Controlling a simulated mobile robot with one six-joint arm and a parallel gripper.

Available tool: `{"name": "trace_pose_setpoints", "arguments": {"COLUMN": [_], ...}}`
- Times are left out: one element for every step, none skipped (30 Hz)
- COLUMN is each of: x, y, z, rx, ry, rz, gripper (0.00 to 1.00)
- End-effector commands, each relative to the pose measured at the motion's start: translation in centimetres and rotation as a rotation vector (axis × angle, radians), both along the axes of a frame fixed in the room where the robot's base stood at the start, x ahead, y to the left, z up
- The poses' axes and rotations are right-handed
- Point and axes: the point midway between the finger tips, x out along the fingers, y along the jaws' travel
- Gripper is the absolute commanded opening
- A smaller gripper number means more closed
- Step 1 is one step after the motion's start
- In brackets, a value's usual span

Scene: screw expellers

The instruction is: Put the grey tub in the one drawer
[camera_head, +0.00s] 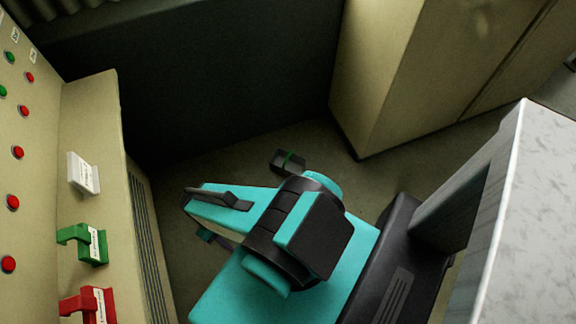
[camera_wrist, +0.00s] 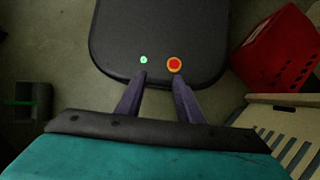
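A dark grey box-like thing with a green band (camera_head: 288,162) rests on the floor beyond my teal arm in the head view. It also shows at the left of the wrist view (camera_wrist: 25,102). I cannot tell whether it is the grey tub. No drawer can be clearly made out. My gripper (camera_wrist: 158,77) has its two fingers apart with nothing between them, seen over a black surface with a green and a red button. The grey box is well to the left of the fingers in the wrist view.
A beige control panel (camera_head: 82,120) with buttons and white, green and red handles stands at the left. A beige cabinet (camera_head: 390,70) stands at the back, a marbled grey block (camera_head: 535,220) at the right.

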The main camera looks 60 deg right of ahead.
Motion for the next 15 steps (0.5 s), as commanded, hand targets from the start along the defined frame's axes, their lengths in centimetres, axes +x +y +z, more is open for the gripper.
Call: {"name": "trace_pose_setpoints", "arguments": {"x": [0.0, 0.0, 0.0, 0.0, 0.0, 0.1, 0.2, 0.2, 0.4, 0.6, 0.8, 1.1, 1.4, 1.8, 2.2], "y": [0.0, 0.0, 0.0, 0.0, 0.0, 0.0, -0.1, -0.1, -0.2, -0.3, -0.4, -0.6, -0.7, -0.9, -1.4], "z": [0.0, 0.0, 0.0, 0.0, -0.1, -0.1, -0.2, -0.4, -0.6, -0.9, -1.1, -1.6, -1.9, -2.3, -2.9], "rx": [0.0, 0.0, 0.0, 0.0, 0.0, 0.001, 0.001, 0.002, 0.003, 0.004, 0.004, 0.007, 0.009, 0.011, 0.014], "ry": [0.0, 0.0, 0.0, 0.0, 0.0, -0.001, -0.003, -0.004, -0.007, -0.011, -0.014, -0.02, -0.025, -0.031, -0.039], "rz": [0.0, 0.0, 0.0, 0.0, -0.001, -0.003, -0.005, -0.009, -0.016, -0.023, -0.03, -0.043, -0.054, -0.067, -0.081], "gripper": [0.34, 0.34, 0.34, 0.34, 0.34, 0.34, 0.34, 0.34, 0.34, 0.34, 0.34, 0.34, 0.34, 0.34, 0.34]}}
